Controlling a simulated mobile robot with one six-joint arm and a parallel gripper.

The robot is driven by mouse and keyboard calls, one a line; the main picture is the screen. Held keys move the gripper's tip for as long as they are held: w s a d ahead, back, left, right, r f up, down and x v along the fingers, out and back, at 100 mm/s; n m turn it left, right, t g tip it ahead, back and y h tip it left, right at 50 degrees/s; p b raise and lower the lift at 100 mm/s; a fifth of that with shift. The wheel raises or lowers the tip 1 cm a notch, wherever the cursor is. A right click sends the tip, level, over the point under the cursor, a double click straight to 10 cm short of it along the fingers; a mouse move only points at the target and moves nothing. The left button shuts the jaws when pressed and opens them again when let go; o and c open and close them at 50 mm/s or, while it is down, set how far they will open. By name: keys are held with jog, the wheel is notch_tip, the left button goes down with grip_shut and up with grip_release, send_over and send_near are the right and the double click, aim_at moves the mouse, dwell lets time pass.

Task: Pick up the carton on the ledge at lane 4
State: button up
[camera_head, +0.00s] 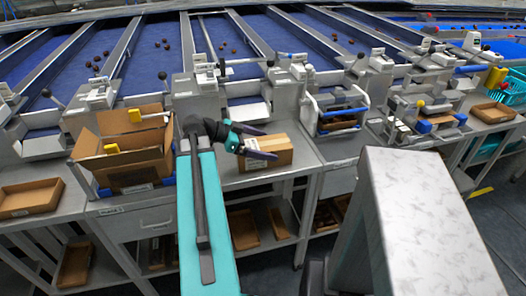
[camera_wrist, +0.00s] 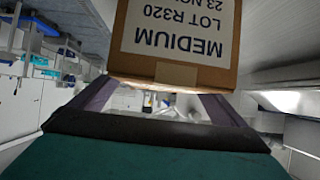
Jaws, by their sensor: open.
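A closed brown carton (camera_head: 283,146) with tape along its top stands on the grey ledge (camera_head: 300,165). My gripper (camera_head: 265,143) is at its left part, with the dark fingers in front of it and covering some of it. In the wrist view the carton (camera_wrist: 205,66) fills the top middle, its white label reading MEDIUM, LOT R320, upside down. There my gripper (camera_wrist: 160,98) is open, with its two fingers spread toward the carton's near edge. I cannot tell whether the fingers touch it.
An open carton (camera_head: 135,180) with raised flaps stands to the left of my arm. A flat brown tray (camera_head: 30,198) lies further left. A metal frame with a blue-handled unit (camera_head: 337,112) stands right of the carton. Shelves below hold more brown trays (camera_head: 242,230).

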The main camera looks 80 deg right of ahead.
dwell(0.4)
jog(key=c, duration=1.7)
jog(key=shift+r, duration=0.15)
notch_tip(320, 180, up, 28)
jog(key=b, duration=0.3)
dwell(0.4)
